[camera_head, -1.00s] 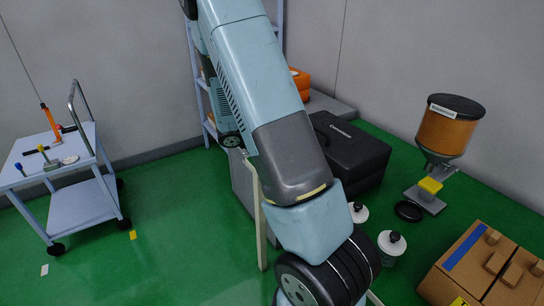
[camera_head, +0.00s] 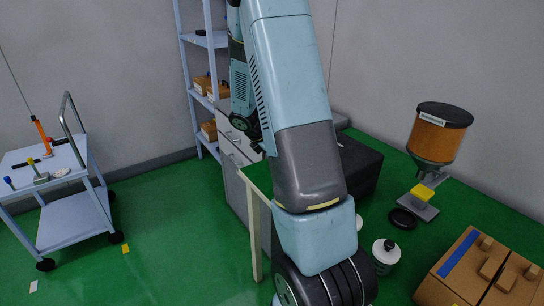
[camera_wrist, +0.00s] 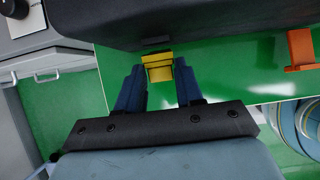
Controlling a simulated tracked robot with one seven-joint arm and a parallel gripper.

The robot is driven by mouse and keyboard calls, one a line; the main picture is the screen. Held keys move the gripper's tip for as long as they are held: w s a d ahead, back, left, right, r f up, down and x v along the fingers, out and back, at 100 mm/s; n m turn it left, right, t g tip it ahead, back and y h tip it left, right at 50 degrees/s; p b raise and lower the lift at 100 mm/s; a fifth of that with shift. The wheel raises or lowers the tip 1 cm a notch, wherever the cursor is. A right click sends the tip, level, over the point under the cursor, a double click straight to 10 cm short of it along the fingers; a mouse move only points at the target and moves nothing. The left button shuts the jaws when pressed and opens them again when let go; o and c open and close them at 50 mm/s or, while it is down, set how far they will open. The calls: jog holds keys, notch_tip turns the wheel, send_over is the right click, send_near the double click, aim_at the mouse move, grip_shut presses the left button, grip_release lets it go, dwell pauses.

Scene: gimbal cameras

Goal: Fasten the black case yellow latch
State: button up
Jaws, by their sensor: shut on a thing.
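The black case (camera_head: 364,163) stands on the green-topped bench, mostly hidden behind my arm in the head view. In the wrist view the underside or front of the case (camera_wrist: 215,22) fills the top. The yellow latch (camera_wrist: 158,70) hangs at its lower edge, beside a small dark tab. My gripper (camera_wrist: 159,80) has its two blue fingers on either side of the yellow latch, shut on it. Whether the latch is hooked to the case cannot be told. The head view does not show the gripper's fingers.
An orange bracket-like piece (camera_wrist: 302,49) is right of the latch. A grey cabinet (camera_wrist: 40,55) is at the left. In the head view, white-lidded jars (camera_head: 386,251), a hopper (camera_head: 438,135) and a cardboard box (camera_head: 480,268) stand on the right. A trolley (camera_head: 75,215) is far left.

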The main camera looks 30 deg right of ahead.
jog(key=shift+f, duration=0.1)
jog(key=o, duration=0.9)
jog(key=v, duration=1.3)
jog(key=shift+a+r, duration=0.2)
jog(key=shift+r, duration=0.1)
jog(key=s+a+r+m+t+y, duration=0.1)
jog(key=s+a+r+m+y, duration=0.1)
jog(key=s+a+r+m, duration=0.3)
jog(key=s+a+r+m+t+y, duration=0.2)
jog(key=s+a+r+m, duration=0.2)
jog(key=s+m, duration=0.3)
jog(key=s+a+r+m+t+y, duration=0.1)
jog(key=s+a+r+m, duration=0.4)
jog(key=s, duration=0.8)
jog(key=shift+s+a+r+m+t+y, duration=0.3)
jog(key=shift+r+m+t+y, duration=0.15)
jog(key=shift+m+t, duration=0.25)
